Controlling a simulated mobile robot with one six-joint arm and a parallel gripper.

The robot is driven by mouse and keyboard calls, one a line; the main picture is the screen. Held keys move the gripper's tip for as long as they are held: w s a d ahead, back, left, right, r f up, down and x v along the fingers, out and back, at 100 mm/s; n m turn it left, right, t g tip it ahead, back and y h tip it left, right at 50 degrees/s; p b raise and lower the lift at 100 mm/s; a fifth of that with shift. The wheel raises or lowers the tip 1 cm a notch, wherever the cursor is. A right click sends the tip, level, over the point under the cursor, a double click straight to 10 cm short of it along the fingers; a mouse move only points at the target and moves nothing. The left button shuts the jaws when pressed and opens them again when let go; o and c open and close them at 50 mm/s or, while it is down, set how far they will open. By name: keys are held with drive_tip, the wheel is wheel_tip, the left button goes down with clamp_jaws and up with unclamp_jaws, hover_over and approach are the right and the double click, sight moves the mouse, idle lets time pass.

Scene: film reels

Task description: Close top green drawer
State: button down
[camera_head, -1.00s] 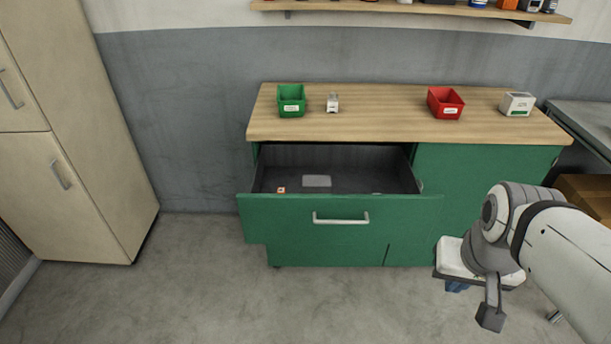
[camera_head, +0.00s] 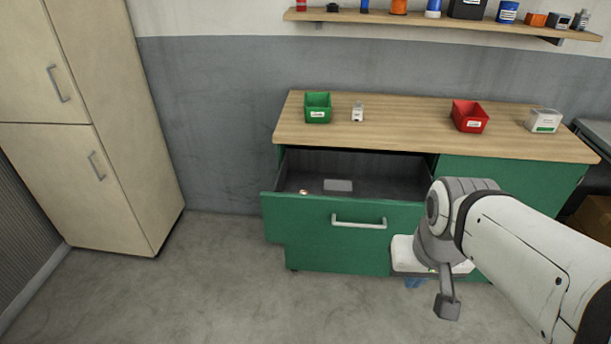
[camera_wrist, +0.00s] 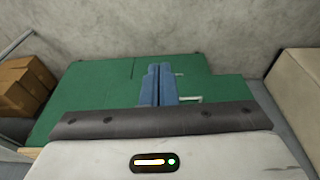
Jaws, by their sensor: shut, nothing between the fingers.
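The top green drawer (camera_head: 308,219) is pulled out of the green cabinet (camera_head: 500,186). Its grey inside shows, with a small orange-and-white item and a flat light-grey piece in it. A pale bar handle (camera_head: 359,222) runs across its front. My gripper shows in the head view only as a bit of blue fingers (camera_head: 415,283) below my white wrist, in front of the cabinet and right of the handle. In the wrist view the blue fingers (camera_wrist: 158,86) are together and empty, with the green front and part of the handle (camera_wrist: 190,99) beyond them.
The wooden top (camera_head: 400,120) carries a green bin (camera_head: 317,108), a small white item (camera_head: 357,112), a red bin (camera_head: 469,117) and a white box (camera_head: 543,121). A beige cupboard (camera_head: 70,190) stands left. Cardboard boxes (camera_head: 592,217) are at right. The floor in front is clear.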

drive_tip(key=w+f+n+t+b, duration=0.4)
drive_tip(key=w+f+n+b, duration=0.3)
drive_tip(key=w+f, duration=0.4)
drive_tip(key=n+t+y+b, duration=0.6)
drive_tip(key=n+y+b, duration=0.7)
drive_tip(key=n+b, duration=0.6)
approach(286, 224)
drive_tip(key=shift+n, duration=0.4)
drive_tip(key=x, duration=0.3)
drive_tip(key=p+x, duration=0.1)
drive_tip(key=shift+a+r, duration=0.1)
drive_tip(key=shift+a, duration=0.5)
drive_tip(key=shift+w, duration=0.55)
